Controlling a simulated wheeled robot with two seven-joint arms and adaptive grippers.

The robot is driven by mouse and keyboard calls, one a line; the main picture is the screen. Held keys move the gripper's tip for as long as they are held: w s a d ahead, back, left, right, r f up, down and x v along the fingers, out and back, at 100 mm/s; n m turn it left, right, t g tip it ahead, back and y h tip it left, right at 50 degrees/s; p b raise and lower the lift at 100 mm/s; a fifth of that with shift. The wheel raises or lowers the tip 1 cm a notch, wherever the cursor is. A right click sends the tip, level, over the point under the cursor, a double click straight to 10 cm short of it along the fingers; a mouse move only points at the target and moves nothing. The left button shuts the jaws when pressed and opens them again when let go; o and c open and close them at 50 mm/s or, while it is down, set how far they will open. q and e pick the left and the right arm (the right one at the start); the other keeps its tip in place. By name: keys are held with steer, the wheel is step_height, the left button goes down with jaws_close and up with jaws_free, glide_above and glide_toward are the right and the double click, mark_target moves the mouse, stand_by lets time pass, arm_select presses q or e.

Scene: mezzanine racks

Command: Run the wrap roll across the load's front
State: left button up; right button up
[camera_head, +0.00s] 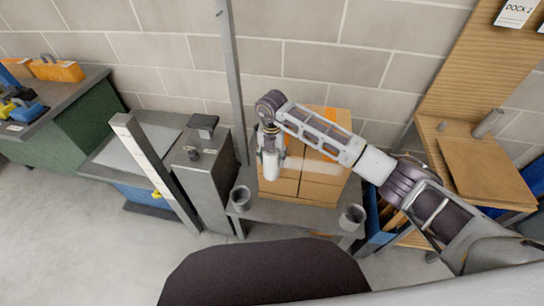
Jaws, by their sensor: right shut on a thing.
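The load is a block of stacked orange-brown cartons (318,187) on a grey stand against the wall. My right arm comes in from the right across the load's upper front. My right gripper (270,150) is at the load's left side, shut on the white wrap roll (271,167), which hangs upright below it. A pale band crosses the cartons to the right of the roll; I cannot tell if it is film. The arm hides part of the cartons. My left gripper is not in view.
Two grey cups (241,198) and (352,216) stand at the stand's front corners. A grey post (232,80) rises left of the load. A grey cabinet (205,180) stands left, a wooden bench (485,165) right. Open floor (80,230) lies front left.

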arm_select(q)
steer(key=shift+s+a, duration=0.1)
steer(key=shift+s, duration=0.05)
arm_select(e)
steer(key=shift+a, duration=0.15)
steer(key=shift+w+a+b, duration=0.25)
steer(key=shift+a+b, duration=0.25)
steer(key=shift+a, duration=0.55)
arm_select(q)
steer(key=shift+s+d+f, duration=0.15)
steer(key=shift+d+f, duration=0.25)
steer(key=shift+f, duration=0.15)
arm_select(e)
steer(key=shift+a, duration=0.1)
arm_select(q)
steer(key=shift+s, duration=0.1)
arm_select(e)
steer(key=shift+d, duration=0.2)
arm_select(q)
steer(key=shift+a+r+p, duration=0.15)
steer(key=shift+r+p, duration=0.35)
steer(key=shift+p, duration=0.05)
arm_select(e)
steer(key=shift+s+d, duration=0.2)
steer(key=shift+d, duration=0.9)
